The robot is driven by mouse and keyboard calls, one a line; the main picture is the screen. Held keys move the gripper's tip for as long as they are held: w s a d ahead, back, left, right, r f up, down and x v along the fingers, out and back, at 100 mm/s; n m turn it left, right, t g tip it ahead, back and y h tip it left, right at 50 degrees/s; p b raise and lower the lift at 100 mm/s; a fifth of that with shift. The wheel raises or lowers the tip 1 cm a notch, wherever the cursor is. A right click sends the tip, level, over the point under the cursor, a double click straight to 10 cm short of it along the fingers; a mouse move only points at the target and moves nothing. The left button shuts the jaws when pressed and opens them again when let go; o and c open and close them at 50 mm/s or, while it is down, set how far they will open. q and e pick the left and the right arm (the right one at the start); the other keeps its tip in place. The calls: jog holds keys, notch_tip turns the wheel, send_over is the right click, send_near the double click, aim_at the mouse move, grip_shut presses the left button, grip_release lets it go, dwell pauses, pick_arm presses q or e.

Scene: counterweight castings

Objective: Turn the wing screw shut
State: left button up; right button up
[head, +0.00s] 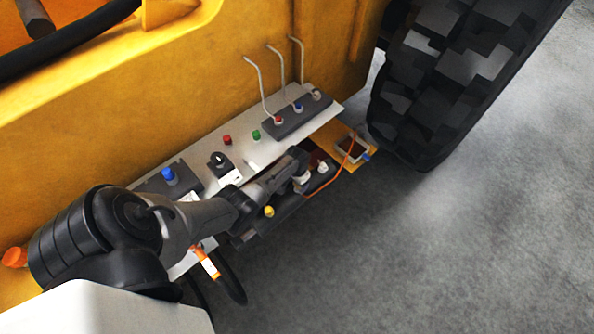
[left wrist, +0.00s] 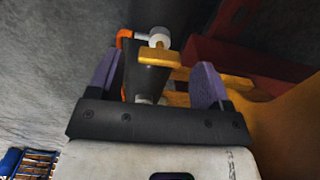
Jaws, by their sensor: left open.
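My left gripper (left wrist: 156,80) is open, its two purple fingers apart on either side of a dark block (left wrist: 148,78). A yellow piece with a flat bar (left wrist: 158,56) sits at the block's far end, beside a white round knob (left wrist: 159,36). The yellow piece may be the wing screw; I cannot tell for certain. No finger visibly touches it. In the head view my left gripper (head: 298,164) is over the front edge of the panel, close to white knobs (head: 323,167), and partly hides what is under it. My right gripper is not in view.
The pale control panel (head: 205,152) carries coloured buttons and a dark strip with upright levers (head: 280,75). An orange cable (head: 338,172) loops near my gripper. A yellow knob (head: 269,211) sits on the front edge. A big tyre (head: 440,80) stands right; the floor (head: 430,260) is clear.

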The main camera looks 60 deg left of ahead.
pick_arm(q)
notch_tip(320, 180, up, 12)
jog(key=p, duration=0.3)
dwell(0.5)
